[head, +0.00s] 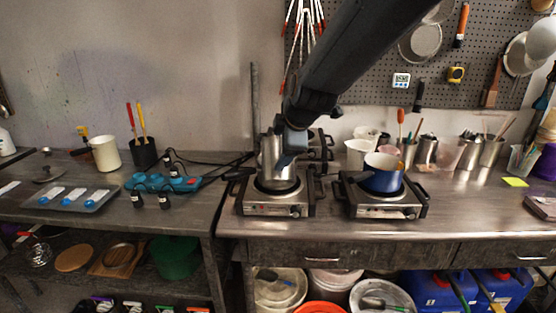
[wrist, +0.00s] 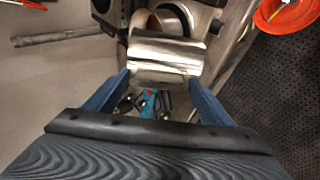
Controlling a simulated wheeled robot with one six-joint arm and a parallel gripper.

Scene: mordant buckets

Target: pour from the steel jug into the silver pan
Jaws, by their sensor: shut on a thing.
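The steel jug (head: 275,160) is over the left front hot plate in the head view, roughly upright, with its base at or just above the plate. My gripper (head: 291,140) is at its right upper side, shut on it. In the wrist view the jug's shiny curved wall (wrist: 165,62) sits between the blue fingers (wrist: 165,88). Beyond it a rounded metal edge with a tan inside shows; I cannot tell whether it is the jug's mouth or another vessel. I cannot make out the silver pan for certain. The jug's contents are hidden.
A blue pot (head: 382,178) stands on the right hot plate (head: 384,205). The left hot plate (head: 275,206) is under the jug. Another burner is partly hidden behind my arm. Left are small bottles and a tray (head: 72,197). Steel canisters (head: 427,150) stand at right.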

